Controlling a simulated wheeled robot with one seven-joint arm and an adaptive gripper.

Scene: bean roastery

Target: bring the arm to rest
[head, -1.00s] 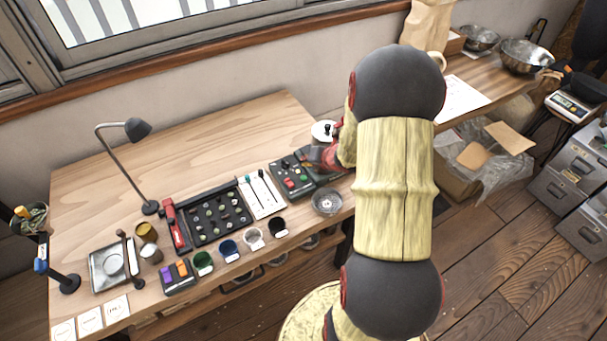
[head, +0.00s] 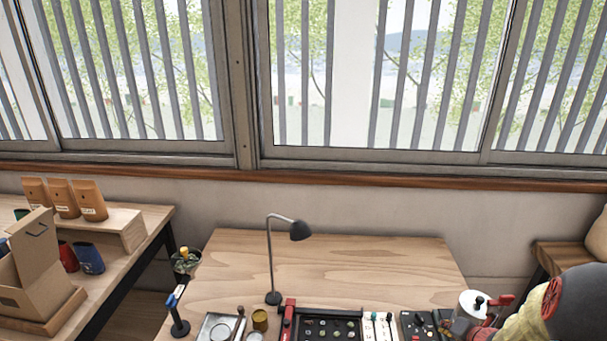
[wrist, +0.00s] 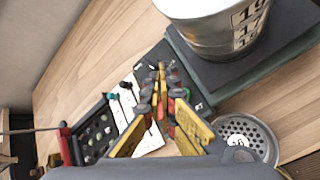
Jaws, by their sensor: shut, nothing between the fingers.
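My gripper (wrist: 161,72) shows in the wrist view with its yellow and dark fingers closed together and nothing between them. It is above the wooden table, over the area of a white panel with sliders (wrist: 140,100). Part of my arm (head: 590,305) shows at the lower right of the head view; the gripper's fingertips cannot be made out there. A metal canister with printed numbers (wrist: 215,30) stands on a dark base close to the right of the fingers in the wrist view.
A black tray of small pieces (head: 330,328) lies at the table's front, beside the desk lamp (head: 299,231). A round metal strainer dish (wrist: 262,133) is at the right in the wrist view. The table's back half (head: 380,262) is clear. A cardboard box (head: 40,265) stands at the left.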

